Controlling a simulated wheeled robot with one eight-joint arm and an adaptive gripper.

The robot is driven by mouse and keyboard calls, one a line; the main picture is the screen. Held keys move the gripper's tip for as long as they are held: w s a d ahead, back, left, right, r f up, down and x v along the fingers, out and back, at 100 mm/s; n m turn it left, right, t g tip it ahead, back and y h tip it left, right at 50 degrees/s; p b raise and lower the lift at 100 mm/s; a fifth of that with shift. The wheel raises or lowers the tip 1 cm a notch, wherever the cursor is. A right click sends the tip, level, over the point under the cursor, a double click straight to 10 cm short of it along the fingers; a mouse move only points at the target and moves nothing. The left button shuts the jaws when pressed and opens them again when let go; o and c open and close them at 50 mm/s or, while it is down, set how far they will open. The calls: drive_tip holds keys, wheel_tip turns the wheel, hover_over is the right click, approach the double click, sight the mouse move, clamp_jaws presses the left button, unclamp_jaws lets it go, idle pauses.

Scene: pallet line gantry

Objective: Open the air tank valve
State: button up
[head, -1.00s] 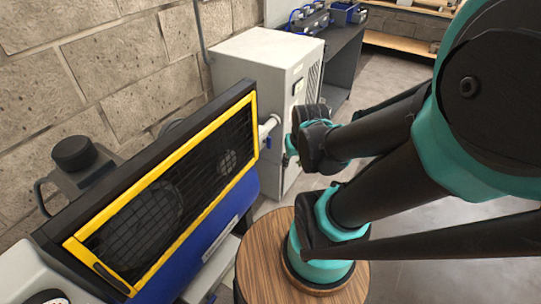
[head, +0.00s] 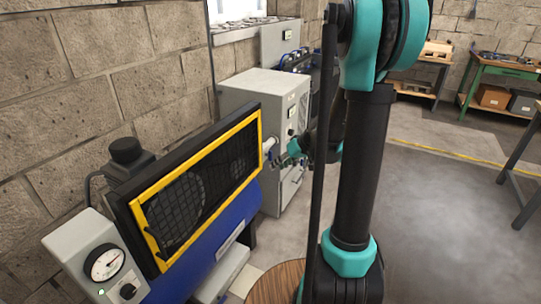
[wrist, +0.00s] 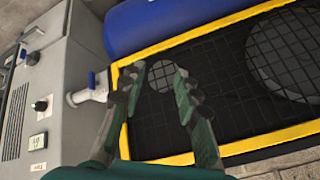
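The air tank is the blue cylinder (head: 220,255) under the yellow-framed compressor guard; it also shows at the top of the wrist view (wrist: 150,25). A pale valve fitting (wrist: 88,96) with a small blue lever (wrist: 91,80) sits between the guard's end and the grey cabinet. The fitting shows small in the head view (head: 269,146), partly hidden near my gripper (head: 287,160). In the wrist view my gripper (wrist: 156,85) has its two fingers spread with nothing between them. They lie in front of the guard mesh, right of the lever and apart from it in the picture.
The yellow-framed mesh guard (head: 147,232) stands close to my gripper. The grey cabinet (head: 262,90) stands behind the tank. A gauge box (head: 75,250) is at lower left, and a round wooden top (head: 268,283) is below my arm. Open floor lies at right.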

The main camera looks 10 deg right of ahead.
drive_tip(key=w+d+f+n+t+y, duration=0.1)
drive_tip(key=w+d+f+n+y, duration=0.1)
drive_tip(key=w, duration=0.7)
drive_tip(key=n+t+y, duration=0.5)
drive_tip(key=y, duration=0.2)
approach(270, 153)
drive_tip(key=x, duration=1)
drive_tip(key=shift+w+d+f, duration=0.1)
drive_tip(key=shift+w+f, duration=0.25)
drive_tip(key=shift+c, duration=0.6)
clamp_jaws()
